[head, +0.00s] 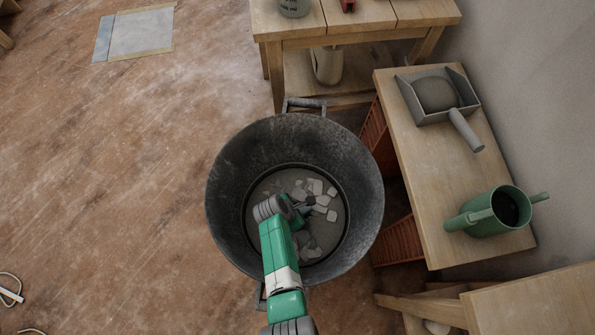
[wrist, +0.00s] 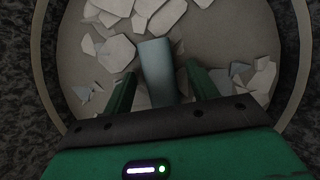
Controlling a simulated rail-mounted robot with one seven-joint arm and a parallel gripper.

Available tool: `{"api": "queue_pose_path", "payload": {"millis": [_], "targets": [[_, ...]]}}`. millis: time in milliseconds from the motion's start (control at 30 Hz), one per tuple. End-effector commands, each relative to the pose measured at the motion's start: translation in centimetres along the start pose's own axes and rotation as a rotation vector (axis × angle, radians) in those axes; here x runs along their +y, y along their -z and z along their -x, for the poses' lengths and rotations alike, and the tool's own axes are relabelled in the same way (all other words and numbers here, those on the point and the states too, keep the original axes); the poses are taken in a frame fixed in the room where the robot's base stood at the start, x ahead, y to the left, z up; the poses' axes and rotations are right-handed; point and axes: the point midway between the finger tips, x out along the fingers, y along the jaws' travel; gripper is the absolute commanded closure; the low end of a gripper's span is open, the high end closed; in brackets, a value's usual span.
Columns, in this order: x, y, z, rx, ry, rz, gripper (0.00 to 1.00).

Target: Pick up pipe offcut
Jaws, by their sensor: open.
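The pipe offcut (wrist: 156,66) is a grey-blue cylinder inside the metal bucket (head: 226,196). In the wrist view it lies lengthwise between the two green fingers of my gripper (wrist: 158,82), with its far end reaching past the fingertips. My gripper is open, and a gap shows between each finger and the pipe. The near end of the pipe is hidden behind the gripper body. In the head view my gripper (head: 304,206) is down inside the bucket, and the arm hides part of the bucket floor. I cannot make out the pipe clearly there.
Pale rubble pieces (wrist: 118,54) lie on the bucket floor around the pipe. The bucket wall surrounds my gripper. Open floor lies to the left.

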Motion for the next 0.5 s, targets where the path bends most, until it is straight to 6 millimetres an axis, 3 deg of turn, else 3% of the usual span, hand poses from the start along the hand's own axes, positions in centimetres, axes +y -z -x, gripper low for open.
{"api": "queue_pose_path", "payload": {"millis": [333,500], "targets": [[0.04,0.12,-0.31,0.0,0.0,-0.001,0.42],[0.02,0.14,-0.33,0.0,0.0,-0.001,0.73]]}}
